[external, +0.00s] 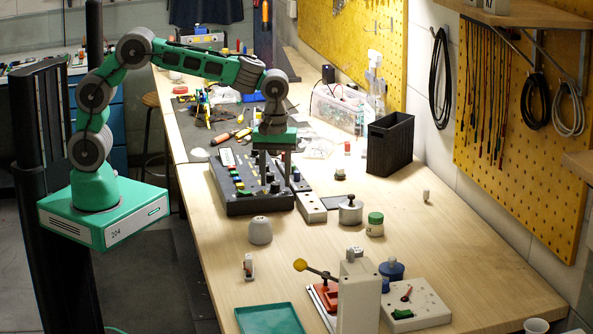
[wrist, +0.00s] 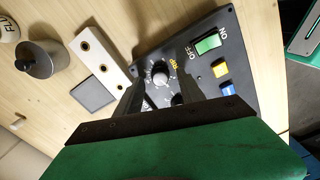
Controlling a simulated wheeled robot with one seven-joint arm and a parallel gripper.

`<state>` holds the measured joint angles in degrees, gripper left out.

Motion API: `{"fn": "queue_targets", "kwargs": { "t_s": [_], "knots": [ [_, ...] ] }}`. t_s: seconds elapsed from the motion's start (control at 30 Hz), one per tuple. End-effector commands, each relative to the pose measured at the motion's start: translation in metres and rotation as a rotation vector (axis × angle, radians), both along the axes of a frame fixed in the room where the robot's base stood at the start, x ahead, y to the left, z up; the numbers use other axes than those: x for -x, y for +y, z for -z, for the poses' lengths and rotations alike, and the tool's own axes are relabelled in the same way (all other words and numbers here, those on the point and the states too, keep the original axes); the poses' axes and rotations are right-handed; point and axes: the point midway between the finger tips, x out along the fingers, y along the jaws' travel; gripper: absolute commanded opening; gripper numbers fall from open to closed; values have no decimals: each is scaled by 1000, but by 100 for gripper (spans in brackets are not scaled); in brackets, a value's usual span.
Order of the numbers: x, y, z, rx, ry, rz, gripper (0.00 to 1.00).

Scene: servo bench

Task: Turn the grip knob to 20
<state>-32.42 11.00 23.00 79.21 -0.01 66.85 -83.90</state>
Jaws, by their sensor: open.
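The black control panel (external: 258,207) lies on the bench under my gripper (external: 273,168). My gripper (wrist: 160,85) is open, with one finger on each side of the knob in that view. I cannot tell whether the fingers touch it. The dial numbers are too small to read. In the external view the knob is hidden or too small to pick out by the fingers.
A green ON/OFF switch (wrist: 209,43) and orange and blue buttons sit on the panel (wrist: 235,58). A dark knob (wrist: 178,99) lies nearby. A white block with holes (external: 311,208) and a metal pot (external: 350,212) stand beside the panel. A black bin (external: 390,145) is farther right.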

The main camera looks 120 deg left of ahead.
Motion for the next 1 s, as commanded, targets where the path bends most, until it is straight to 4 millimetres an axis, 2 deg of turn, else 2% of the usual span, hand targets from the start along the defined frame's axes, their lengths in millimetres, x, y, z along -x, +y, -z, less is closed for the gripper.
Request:
{"fn": "queue_targets", "kwargs": {
  "t_s": [0.2,0.33,0.47,0.8,0.87,0.97,1.0],
  "knots": [
    [-1,1,-44,-4,-5,0,46],
    [-1,0,-64,-2,-4,0,46],
    [0,0,-71,-1,-2,0,46],
    [0,-2,-72,-2,-4,9,46],
    [0,-12,-75,-7,-11,65,46],
    [5,-55,-85,-31,-44,308,46],
    [11,-79,-89,-47,-62,454,46]
  ]
}}
